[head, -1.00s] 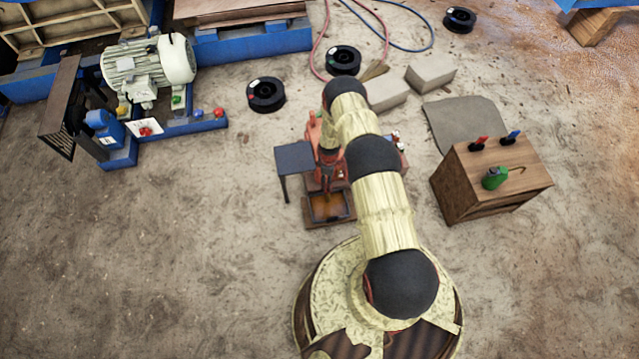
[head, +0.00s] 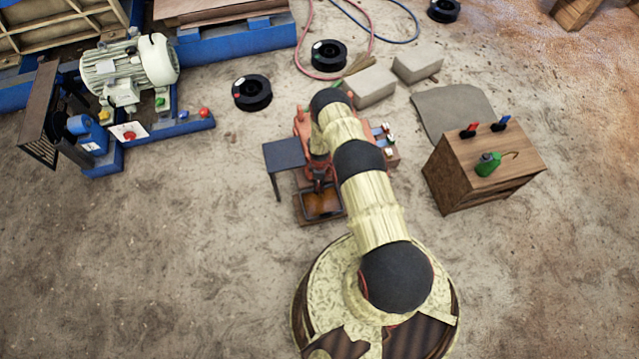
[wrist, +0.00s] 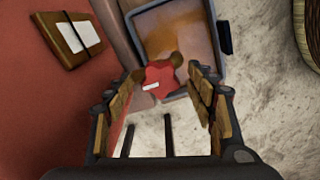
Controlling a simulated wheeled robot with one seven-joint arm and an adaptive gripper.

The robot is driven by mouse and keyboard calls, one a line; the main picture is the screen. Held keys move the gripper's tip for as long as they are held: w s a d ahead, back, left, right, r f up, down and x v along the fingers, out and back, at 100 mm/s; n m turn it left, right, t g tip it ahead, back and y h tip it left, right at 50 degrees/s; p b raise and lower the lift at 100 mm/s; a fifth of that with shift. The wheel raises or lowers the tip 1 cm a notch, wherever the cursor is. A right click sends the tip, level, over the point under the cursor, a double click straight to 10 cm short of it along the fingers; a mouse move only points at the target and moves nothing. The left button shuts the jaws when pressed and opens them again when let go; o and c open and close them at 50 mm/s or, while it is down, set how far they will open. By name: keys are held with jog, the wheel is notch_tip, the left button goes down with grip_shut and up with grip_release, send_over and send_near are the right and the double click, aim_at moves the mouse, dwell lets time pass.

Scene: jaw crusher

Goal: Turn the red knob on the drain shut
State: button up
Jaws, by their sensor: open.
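The red knob (wrist: 162,80) shows in the wrist view, with a small white mark on it. It sits just in front of a metal tray (wrist: 185,30) with brownish contents. My gripper (wrist: 158,92) is open, one finger on each side of the knob in that view; I cannot tell whether either touches it. In the head view my arm hides most of the red machine (head: 303,124), and the knob cannot be made out there. The tray (head: 320,205) stands low at the machine's front.
A red wall (wrist: 50,110) with a tag is close on the left in the wrist view. A dark side table (head: 284,154) stands left of the machine. A wooden cabinet (head: 470,185) stands to the right. Concrete blocks (head: 372,86) lie behind. Open ground is on the left.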

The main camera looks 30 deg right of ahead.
jog(key=c, duration=0.4)
jog(key=c, duration=0.7)
jog(key=shift+c, duration=0.3)
